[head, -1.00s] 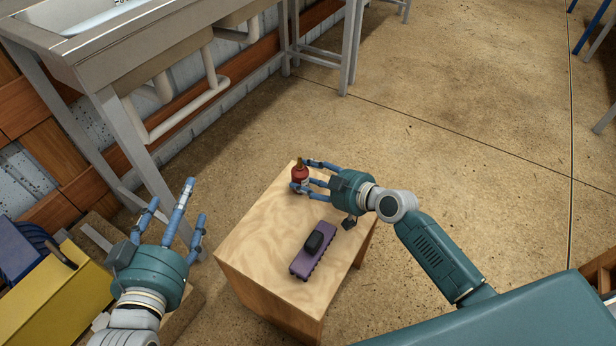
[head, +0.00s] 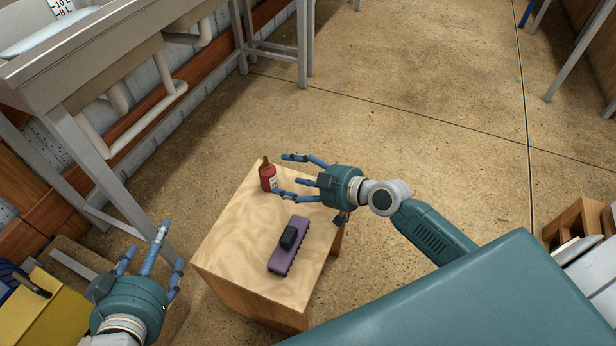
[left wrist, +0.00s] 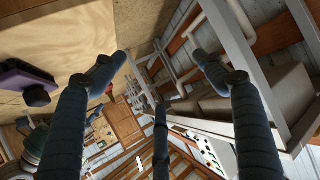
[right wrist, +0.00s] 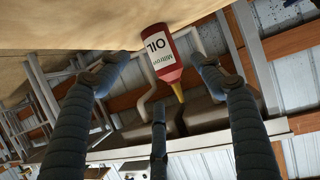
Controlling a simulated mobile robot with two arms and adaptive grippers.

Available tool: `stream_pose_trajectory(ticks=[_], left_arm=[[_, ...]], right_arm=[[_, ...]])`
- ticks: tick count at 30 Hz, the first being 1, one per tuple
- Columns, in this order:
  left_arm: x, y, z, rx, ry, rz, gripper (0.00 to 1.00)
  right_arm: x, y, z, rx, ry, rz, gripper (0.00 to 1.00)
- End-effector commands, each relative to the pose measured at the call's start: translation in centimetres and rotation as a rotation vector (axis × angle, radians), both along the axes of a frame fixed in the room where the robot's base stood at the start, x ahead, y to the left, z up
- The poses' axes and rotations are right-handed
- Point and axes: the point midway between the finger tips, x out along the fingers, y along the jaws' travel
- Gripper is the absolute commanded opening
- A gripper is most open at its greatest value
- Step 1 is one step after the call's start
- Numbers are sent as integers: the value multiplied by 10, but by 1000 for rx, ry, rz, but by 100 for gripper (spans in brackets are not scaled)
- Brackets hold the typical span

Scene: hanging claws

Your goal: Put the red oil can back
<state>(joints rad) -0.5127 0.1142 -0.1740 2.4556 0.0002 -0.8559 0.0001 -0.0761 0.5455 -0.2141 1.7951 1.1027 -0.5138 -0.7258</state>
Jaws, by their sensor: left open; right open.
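The red oil can (head: 267,177), with a white label and a yellow-brown nozzle, stands upright at the far corner of a small wooden table (head: 225,240). In the right wrist view the can (right wrist: 164,58) shows its "OIL" label, ahead of the spread fingers. My right gripper (head: 283,174) is open and empty, just right of the can, with its fingers pointing toward it. My left gripper (head: 165,250) is open and empty, left of the table. In the left wrist view a small bit of red shows behind a finger.
A metal sink bench (head: 95,60) stands at the left. A yellow box (head: 45,315) is at the lower left. The floor (head: 400,120) beyond the table is open.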

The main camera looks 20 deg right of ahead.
Motion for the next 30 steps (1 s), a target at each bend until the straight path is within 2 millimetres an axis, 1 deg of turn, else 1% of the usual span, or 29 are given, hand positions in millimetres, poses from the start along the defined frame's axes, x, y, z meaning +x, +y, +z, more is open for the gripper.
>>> stream_pose_trajectory(ticks=[1, 3, 6, 10, 15, 30], left_arm=[[-6, 3, -6, 9, 38, 3, 72], [-12, 6, -14, 20, 82, 6, 72], [-20, 9, -23, 30, 126, 10, 72], [-25, 11, -29, 37, 157, 12, 72], [-27, 12, -32, 40, 169, 14, 72], [-27, 12, -31, 39, 169, 13, 72]], right_arm=[[-11, -6, 5, -3, 3, 2, 67], [-21, -14, 11, -4, 2, 1, 67], [-34, -22, 16, -2, 2, 2, 67], [-43, -29, 22, -1, 2, 1, 67], [-47, -31, 26, 3, -1, 2, 67], [-47, -32, 25, 2, 0, 1, 67]])
